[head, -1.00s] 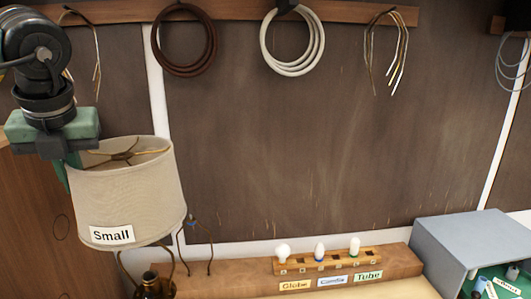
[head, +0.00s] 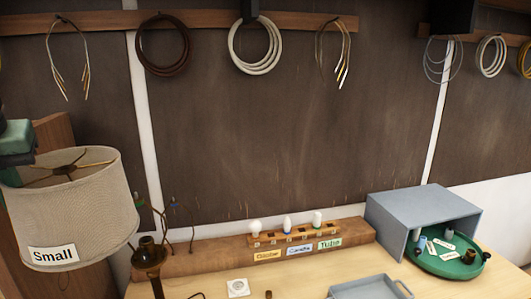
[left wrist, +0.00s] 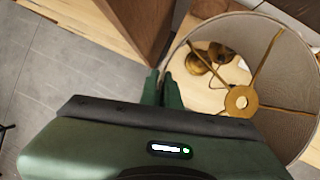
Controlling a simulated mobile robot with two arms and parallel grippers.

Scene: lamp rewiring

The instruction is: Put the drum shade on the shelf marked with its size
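The beige drum shade (head: 75,205), with a "Small" label (head: 53,254), is at the left of the head view, held up beside the lamp base. My left gripper's green body is partly visible at the left edge. In the left wrist view its two green fingers (left wrist: 168,92) are close together at the rim of the shade (left wrist: 275,55), shut on it. The brass lamp base (head: 149,252) stands bare to the right of the shade. No shelf with a size mark shows. My right gripper is out of view.
A wooden panel (head: 52,135) stands behind the shade at left. The bench holds a bulb rack (head: 295,238), a grey tray (head: 370,287) and a grey box (head: 425,205) with a green turntable (head: 450,262). Wire coils hang on the wall.

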